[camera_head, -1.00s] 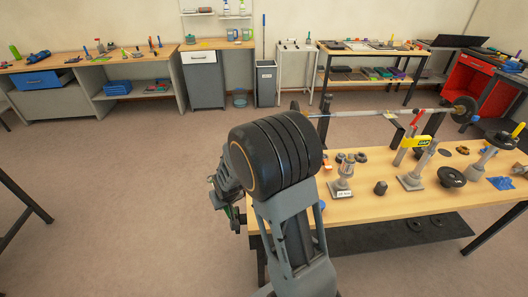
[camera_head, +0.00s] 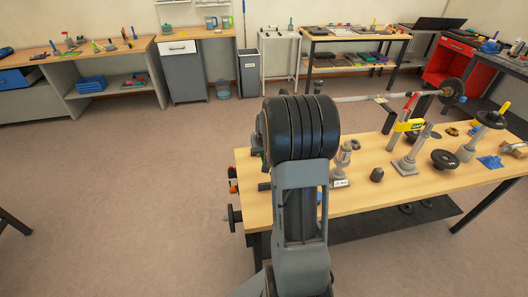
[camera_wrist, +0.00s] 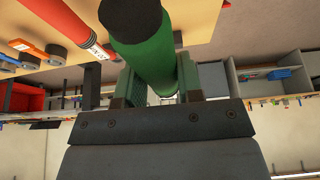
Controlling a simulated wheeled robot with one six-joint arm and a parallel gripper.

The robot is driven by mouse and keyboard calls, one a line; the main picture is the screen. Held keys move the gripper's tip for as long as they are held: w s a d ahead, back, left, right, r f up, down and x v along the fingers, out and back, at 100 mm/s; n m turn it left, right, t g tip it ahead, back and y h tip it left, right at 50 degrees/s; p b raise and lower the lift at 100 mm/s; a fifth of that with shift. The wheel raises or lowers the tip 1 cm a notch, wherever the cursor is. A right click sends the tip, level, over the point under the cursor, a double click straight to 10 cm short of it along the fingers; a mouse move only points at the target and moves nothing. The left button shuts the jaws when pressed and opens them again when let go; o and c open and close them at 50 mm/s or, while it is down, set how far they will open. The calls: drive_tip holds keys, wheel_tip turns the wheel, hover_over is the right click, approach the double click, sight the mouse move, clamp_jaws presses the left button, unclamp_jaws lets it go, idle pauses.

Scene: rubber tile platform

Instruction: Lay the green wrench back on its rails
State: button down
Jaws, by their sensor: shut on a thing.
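In the wrist view, my gripper (camera_wrist: 163,84) is shut on a green cylindrical handle with a black end, which I take to be the green wrench (camera_wrist: 148,52). It passes between both jaws, its black end towards the top of the picture. The rest of the wrench is hidden. In the head view, my arm hides the gripper and the wrench. I cannot make out the rails for certain in either view.
A wooden workbench (camera_head: 400,205) holding stands, weights and a long bar is to the right. A red cylinder with a white label (camera_wrist: 75,25) lies close left of the wrench in the wrist view. Dark and red parts stick out at the bench's left end. Open floor (camera_head: 130,190) lies left.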

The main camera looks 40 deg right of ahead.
drive_tip(key=shift+s, duration=0.1)
drive_tip(key=shift+f+b, duration=0.2)
drive_tip(key=shift+b, duration=0.15)
wheel_tip(320, 180, down, 8)
drive_tip(key=b, duration=0.7)
drive_tip(key=shift+f, duration=0.3)
idle(0.3)
drive_tip(key=c, duration=0.7)
unclamp_jaws()
drive_tip(key=shift+a, duration=0.1)
drive_tip(key=v, duration=1.4)
drive_tip(key=shift+f, duration=0.1)
